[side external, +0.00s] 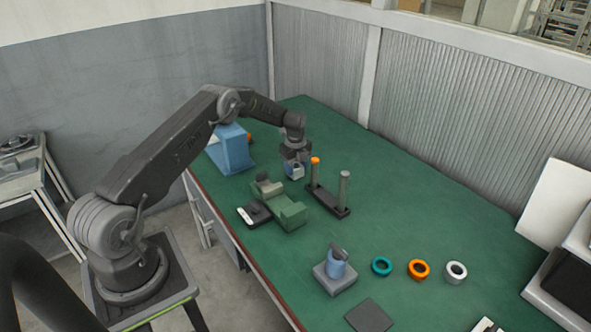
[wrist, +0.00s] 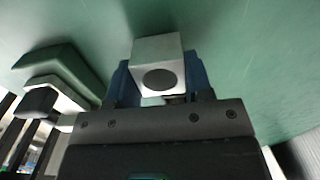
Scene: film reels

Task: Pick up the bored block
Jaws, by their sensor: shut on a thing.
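The bored block (wrist: 160,48) is a pale grey cube with a dark round hole in the face toward the wrist camera. My gripper (wrist: 160,78) is shut on it, with a blue finger on each side. In the side external view my gripper (side external: 295,172) points down over the green table, between the blue box and the two-post stand. The block (side external: 297,173) shows small and partly hidden between the fingers there. I cannot tell exactly how high it is above the table.
A two-post stand (side external: 328,202) is close on the right. A green fixture (side external: 286,212) is in front, a blue box (side external: 236,152) behind left. Teal (side external: 381,258), orange (side external: 410,269) and white (side external: 447,272) rings lie near a grey-based holder (side external: 334,282). The table's right middle is clear.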

